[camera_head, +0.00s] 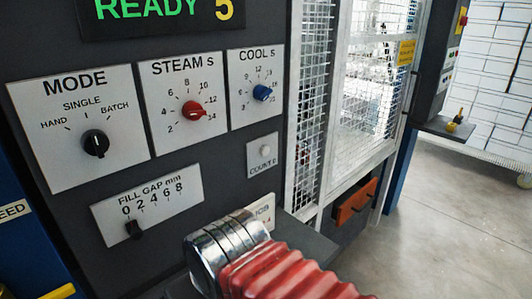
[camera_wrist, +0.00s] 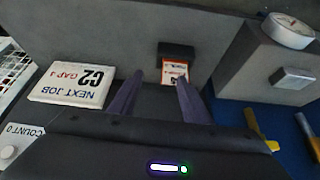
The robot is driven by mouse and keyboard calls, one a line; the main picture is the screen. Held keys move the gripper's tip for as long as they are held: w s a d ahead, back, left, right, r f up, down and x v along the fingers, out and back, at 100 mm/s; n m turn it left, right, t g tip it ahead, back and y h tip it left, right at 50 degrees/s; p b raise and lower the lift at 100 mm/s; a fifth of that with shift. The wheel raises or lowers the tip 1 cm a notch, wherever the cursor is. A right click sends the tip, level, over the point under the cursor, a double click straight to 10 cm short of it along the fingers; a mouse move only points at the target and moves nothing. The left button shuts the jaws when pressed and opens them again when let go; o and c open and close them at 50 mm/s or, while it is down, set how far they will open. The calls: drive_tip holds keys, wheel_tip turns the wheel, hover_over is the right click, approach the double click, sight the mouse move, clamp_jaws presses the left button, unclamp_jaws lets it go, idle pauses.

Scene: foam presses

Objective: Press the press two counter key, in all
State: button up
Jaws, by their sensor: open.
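The press panel shows a white COUNT 0 plate with a round pale key (camera_head: 265,151) at its middle right in the head view, below the COOL S dial. Nothing touches the key. In the wrist view the COUNT 0 key (camera_wrist: 8,152) is at the lower left edge, left of my gripper. My gripper (camera_wrist: 160,82) is open and empty, its two dark purple fingers apart. In the head view only my chrome wrist and red bellows show, below the key; the fingers are hidden. No press number shows on this panel.
The display (camera_head: 160,8) reads READY and 5. MODE (camera_head: 95,143), STEAM S (camera_head: 192,109), COOL S (camera_head: 262,92) dials and the FILL GAP slider (camera_head: 134,229) crowd the panel. A NEXT JOB card (camera_wrist: 73,83) and an orange-edged card (camera_wrist: 174,72) show. A mesh guard (camera_head: 315,90) stands right.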

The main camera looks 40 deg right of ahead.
clamp_jaws()
idle(0.3)
idle(1.1)
